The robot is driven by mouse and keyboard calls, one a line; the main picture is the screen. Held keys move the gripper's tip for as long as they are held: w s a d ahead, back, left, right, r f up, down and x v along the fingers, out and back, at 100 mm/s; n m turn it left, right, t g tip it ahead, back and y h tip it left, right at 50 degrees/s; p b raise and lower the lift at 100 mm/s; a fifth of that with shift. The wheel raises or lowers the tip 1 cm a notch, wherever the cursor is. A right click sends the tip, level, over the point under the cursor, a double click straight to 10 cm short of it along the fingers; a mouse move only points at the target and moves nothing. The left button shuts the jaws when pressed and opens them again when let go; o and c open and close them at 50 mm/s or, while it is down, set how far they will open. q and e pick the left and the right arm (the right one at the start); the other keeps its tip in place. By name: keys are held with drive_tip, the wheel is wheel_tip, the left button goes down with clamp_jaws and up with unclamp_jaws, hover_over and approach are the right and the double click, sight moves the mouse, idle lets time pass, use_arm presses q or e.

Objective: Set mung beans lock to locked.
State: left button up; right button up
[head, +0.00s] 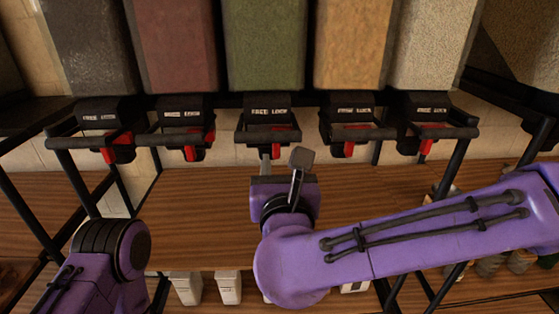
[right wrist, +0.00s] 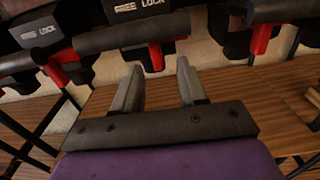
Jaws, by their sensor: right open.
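The green bin (head: 263,45), which looks like the mung beans, stands in the middle of the row. Below it is a black dispenser (head: 266,112) with a FREE / LOCK label and a grey handle bar (head: 268,136). In the right wrist view a red lever (right wrist: 155,55) hangs below the central dispenser's bar (right wrist: 130,36). My right gripper (head: 282,164) is just below this dispenser. Its two grey fingers (right wrist: 160,68) are open and apart, with the red lever beyond and between their tips. Contact cannot be told. My left arm shows at the lower left, its gripper out of view.
Similar dispensers stand close on both sides, with the red bin (head: 175,45) to the left and the orange bin (head: 350,45) to the right. Black rack bars frame the sides. A wooden shelf (head: 195,215) lies below, mostly clear.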

drive_tip(key=s+b, duration=0.1)
drive_tip(key=s, duration=0.5)
drive_tip(key=shift+s+d, duration=0.2)
drive_tip(key=shift+d, duration=0.15)
